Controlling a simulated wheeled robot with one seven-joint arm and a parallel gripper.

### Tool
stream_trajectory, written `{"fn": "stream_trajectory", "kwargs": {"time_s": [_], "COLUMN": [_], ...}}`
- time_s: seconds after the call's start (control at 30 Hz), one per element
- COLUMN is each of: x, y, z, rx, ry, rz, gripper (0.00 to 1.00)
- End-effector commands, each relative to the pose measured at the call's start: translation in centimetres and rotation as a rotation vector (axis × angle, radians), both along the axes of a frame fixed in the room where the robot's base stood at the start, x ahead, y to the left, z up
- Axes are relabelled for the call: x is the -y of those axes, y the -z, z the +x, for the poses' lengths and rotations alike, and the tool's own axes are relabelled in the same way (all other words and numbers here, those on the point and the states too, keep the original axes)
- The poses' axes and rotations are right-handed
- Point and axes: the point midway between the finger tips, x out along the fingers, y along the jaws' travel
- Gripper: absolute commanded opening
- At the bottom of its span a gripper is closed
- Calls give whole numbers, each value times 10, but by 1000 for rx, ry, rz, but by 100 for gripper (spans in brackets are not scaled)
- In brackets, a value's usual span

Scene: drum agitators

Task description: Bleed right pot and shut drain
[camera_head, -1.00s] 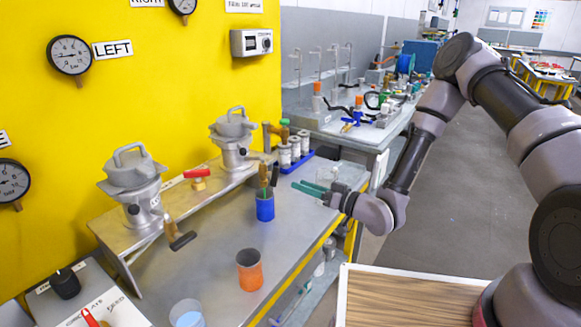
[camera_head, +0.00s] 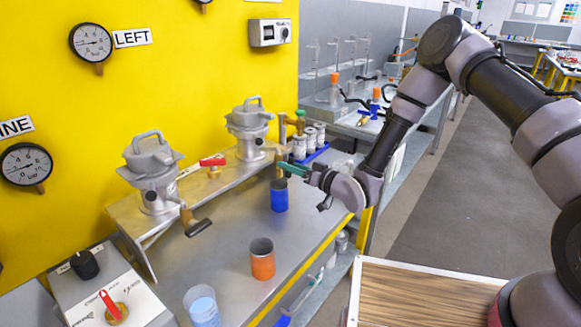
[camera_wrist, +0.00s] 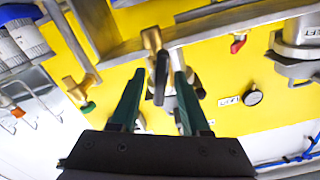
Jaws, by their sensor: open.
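The right pot (camera_head: 249,128), a lidded grey metal vessel, stands on the raised shelf by the yellow wall. Its drain has a brass fitting (camera_wrist: 151,40) and a dark drain handle (camera_wrist: 161,78). My gripper (camera_wrist: 158,76) is open, its two green fingers on either side of this handle; I cannot tell whether they touch it. In the head view my gripper (camera_head: 283,167) is beside the drain, above the blue cup (camera_head: 279,196). The drain's outlet is partly hidden there. A brass valve with a green knob (camera_head: 300,115) is right of the pot.
The left pot (camera_head: 153,175) has its own black drain handle (camera_head: 198,228). A red-handled valve (camera_head: 213,162) sits between the pots.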

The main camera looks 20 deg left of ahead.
Motion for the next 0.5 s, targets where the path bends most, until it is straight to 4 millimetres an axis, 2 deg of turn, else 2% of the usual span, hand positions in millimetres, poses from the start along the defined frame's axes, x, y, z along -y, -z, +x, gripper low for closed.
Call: {"fn": "stream_trajectory", "kwargs": {"time_s": [0.07,0.2,0.5], "x": [0,0,1], "y": [0,0,0], "z": [0,0,0], "rx": [0,0,60], "ry": [0,0,1], "rz": [0,0,-25], "gripper": [46,0,0]}}
